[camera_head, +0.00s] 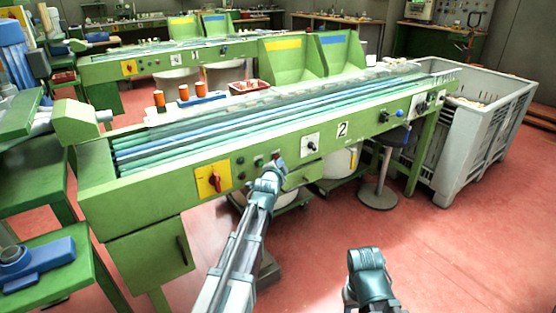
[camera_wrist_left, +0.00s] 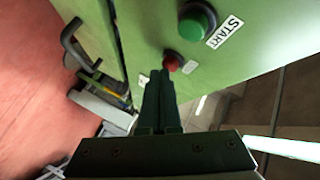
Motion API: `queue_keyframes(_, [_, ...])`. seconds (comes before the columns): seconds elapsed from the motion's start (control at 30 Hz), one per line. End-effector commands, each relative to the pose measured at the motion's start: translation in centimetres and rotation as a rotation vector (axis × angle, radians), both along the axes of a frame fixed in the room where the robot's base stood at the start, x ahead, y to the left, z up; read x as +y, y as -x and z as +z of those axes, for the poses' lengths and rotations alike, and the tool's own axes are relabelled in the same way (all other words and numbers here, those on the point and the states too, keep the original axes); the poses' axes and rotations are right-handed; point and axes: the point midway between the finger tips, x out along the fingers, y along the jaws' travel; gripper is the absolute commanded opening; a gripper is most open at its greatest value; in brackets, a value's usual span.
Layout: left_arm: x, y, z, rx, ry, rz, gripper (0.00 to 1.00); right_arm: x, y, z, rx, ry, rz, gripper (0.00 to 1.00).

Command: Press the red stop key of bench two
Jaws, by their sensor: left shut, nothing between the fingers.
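Bench two (camera_head: 160,158) is the green bench with a white "2" plate in the head view. My left gripper (camera_head: 277,163) is at its front panel, right of the yellow plate. In the left wrist view the left gripper (camera_wrist_left: 158,76) is shut and empty, its fingertips just below the red stop key (camera_wrist_left: 173,61). I cannot tell whether they touch it. The green START key (camera_wrist_left: 197,21) sits above the red key. In the head view my gripper covers the red key. My right arm shows at the bottom, but its fingers do not.
A red rotary switch (camera_head: 214,180) on a yellow plate is left of my left gripper. A black knob (camera_head: 310,146) on a white plate is to its right. A stool (camera_head: 378,192) and a grey crate (camera_head: 470,155) stand at the right. The red floor in front is clear.

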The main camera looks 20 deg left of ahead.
Motion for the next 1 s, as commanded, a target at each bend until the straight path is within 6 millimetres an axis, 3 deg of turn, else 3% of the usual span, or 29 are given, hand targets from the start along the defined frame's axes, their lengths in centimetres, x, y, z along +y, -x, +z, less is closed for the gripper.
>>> queue_keyframes(0.57, [-1.1,0.9,0.0,-0.001,0.001,-0.001,0.0,0.0,0.0,0.0,0.0,0.0,0.0,0.5])
queue_keyframes(1.0, [-4.2,3.3,0.0,0.001,0.0,-0.002,0.0,0.0,0.0,0.0,0.0,0.0,0.0,0.5])
